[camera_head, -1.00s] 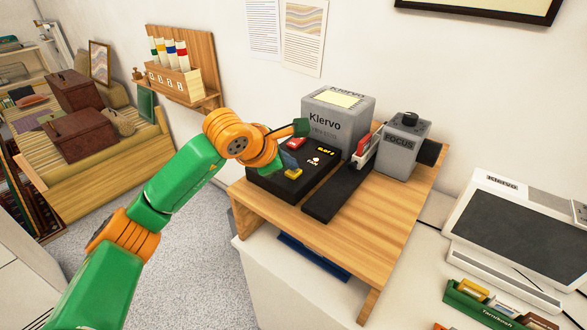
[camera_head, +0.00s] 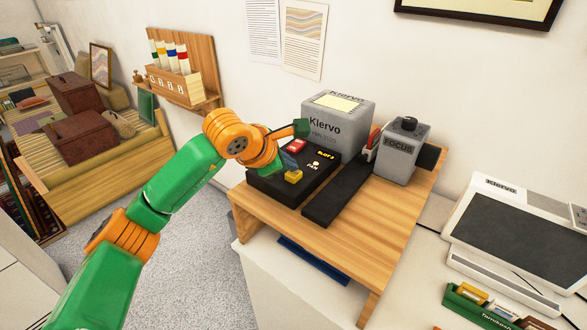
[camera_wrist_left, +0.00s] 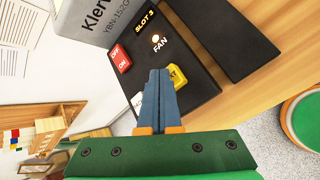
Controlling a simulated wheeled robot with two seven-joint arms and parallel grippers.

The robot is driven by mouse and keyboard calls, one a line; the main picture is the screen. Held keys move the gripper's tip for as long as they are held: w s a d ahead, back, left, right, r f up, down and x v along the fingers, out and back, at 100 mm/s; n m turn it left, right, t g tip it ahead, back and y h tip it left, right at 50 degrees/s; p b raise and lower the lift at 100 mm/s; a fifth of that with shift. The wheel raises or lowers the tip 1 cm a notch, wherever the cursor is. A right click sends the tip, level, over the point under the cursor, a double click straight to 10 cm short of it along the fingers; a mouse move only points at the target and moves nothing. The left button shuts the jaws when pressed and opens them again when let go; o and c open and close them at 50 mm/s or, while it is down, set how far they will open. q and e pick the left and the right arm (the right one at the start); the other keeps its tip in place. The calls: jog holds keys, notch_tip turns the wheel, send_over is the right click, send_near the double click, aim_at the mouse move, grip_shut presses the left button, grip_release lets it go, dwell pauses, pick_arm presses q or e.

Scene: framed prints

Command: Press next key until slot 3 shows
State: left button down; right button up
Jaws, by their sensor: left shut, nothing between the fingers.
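The grey Klervo projector (camera_head: 338,122) stands on a wooden stand, with a black control panel (camera_head: 268,185) in front of it. The panel's display (camera_wrist_left: 146,21) reads SLOT 3 in the left wrist view. The yellow key (camera_head: 293,176) also shows in the left wrist view (camera_wrist_left: 178,76), its label partly hidden by my fingers. The red ON/OFF switch (camera_wrist_left: 121,59) and the lit FAN lamp (camera_wrist_left: 156,38) are near it. My left gripper (camera_wrist_left: 159,78) is shut and empty, its blue fingertips beside the yellow key; I cannot tell whether they touch. My right gripper is not in view.
The grey FOCUS unit (camera_head: 402,150) stands right of the projector, with a red and white piece (camera_head: 373,139) beside it. A black track (camera_head: 335,190) runs along the stand (camera_head: 375,225). A white Klervo device (camera_head: 510,235) and green slide tray (camera_head: 480,305) are at right.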

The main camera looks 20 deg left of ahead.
aim_at(289, 175)
pick_arm(q)
jog(key=shift+r, duration=0.55)
jog(key=shift+r+p, duration=0.1)
jog(key=shift+p, duration=0.25)
notch_tip(289, 175, up, 5)
jog(key=p, duration=0.3)
jog(key=shift+p, duration=0.4)
